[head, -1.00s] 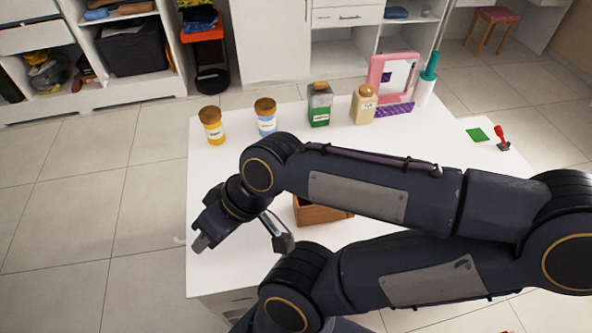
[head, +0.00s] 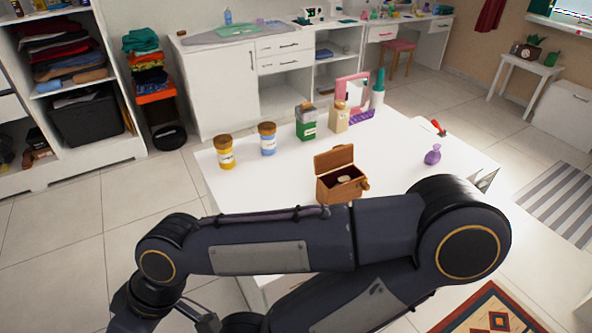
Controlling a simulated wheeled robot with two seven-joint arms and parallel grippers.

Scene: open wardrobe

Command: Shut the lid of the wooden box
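The wooden box (head: 327,190) stands on the white table, just beyond my forearm in the head view. Its lid (head: 334,159) is open and stands roughly upright at the back. A small pale item lies inside on a dark lining. A round brown knob-like piece shows at its right front corner. My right gripper (head: 165,324) is at the bottom left, well left of and nearer than the box. Its fingers look spread and empty, with the tips partly cut off by the frame edge. My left gripper is not in view.
Along the table's back stand a yellow jar (head: 226,159), a blue jar (head: 267,146), a green canister (head: 306,127), a beige bottle (head: 339,122) and a pink-framed mirror (head: 353,93). A purple bottle (head: 433,155) stands right of the box.

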